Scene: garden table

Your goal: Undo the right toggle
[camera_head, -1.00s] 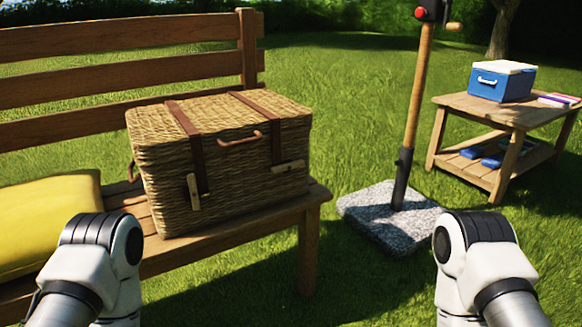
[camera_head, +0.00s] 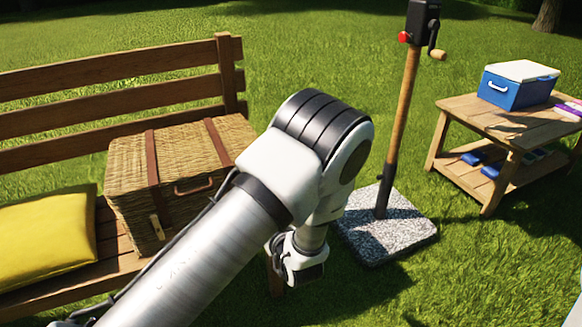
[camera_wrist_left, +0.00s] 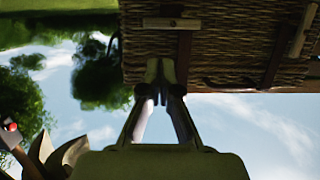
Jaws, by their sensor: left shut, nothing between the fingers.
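The wicker basket (camera_head: 125,170) sits on the bench with its lid closed, and two brown straps come over its front. The left toggle (camera_head: 157,226) stands roughly upright. In the head view my left arm hides the right toggle. The wrist view is upside down. There the right toggle (camera_wrist_left: 172,22) lies crosswise over its strap, and the left toggle (camera_wrist_left: 300,32) lies lengthwise at the right. My left gripper (camera_wrist_left: 160,68) is shut and empty, its tips close to the right toggle and in line with it. I cannot tell whether they touch the basket. My right gripper is out of view.
A yellow cushion (camera_head: 45,240) lies on the bench (camera_head: 110,275) left of the basket. A post with a crank (camera_head: 403,110) rises from a stone base (camera_head: 400,230) right of my left arm. A wooden table (camera_head: 500,125) carries a blue cooler (camera_head: 515,92).

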